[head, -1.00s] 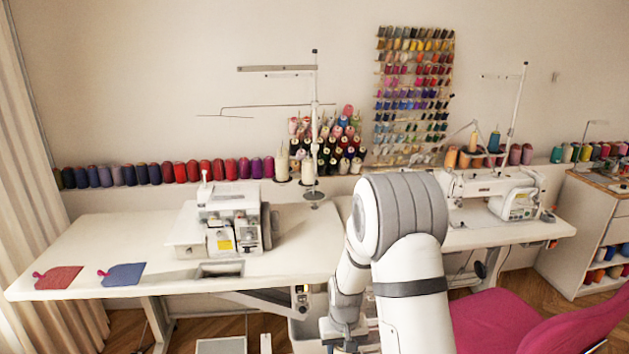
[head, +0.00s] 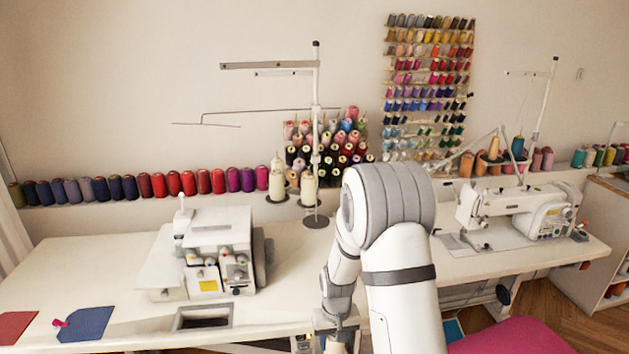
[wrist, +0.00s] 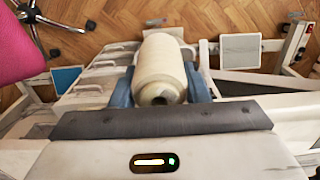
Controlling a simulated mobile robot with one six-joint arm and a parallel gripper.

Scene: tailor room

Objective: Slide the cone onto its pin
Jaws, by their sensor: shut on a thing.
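A cream thread cone (wrist: 161,70) is held between the blue fingers of my gripper (wrist: 160,88) in the wrist view, with its hollow end facing the camera. In the head view my gripper (head: 336,325) is at the bottom edge, in front of the table, and only a sliver of the cone (head: 335,346) shows below it. The thread stand (head: 316,110) rises behind the overlocker. Two cream cones stand on its discs, a left one (head: 277,183) and a right one (head: 308,189). A dark disc (head: 316,222) in front of them is empty; its pin is too thin to make out.
The white overlocker (head: 218,240) stands left of my arm on the pale table (head: 100,260). A sewing machine (head: 515,212) is at right. Loose cones line the wall ledge. A pink chair (head: 515,338) is at lower right. Table room is clear between overlocker and arm.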

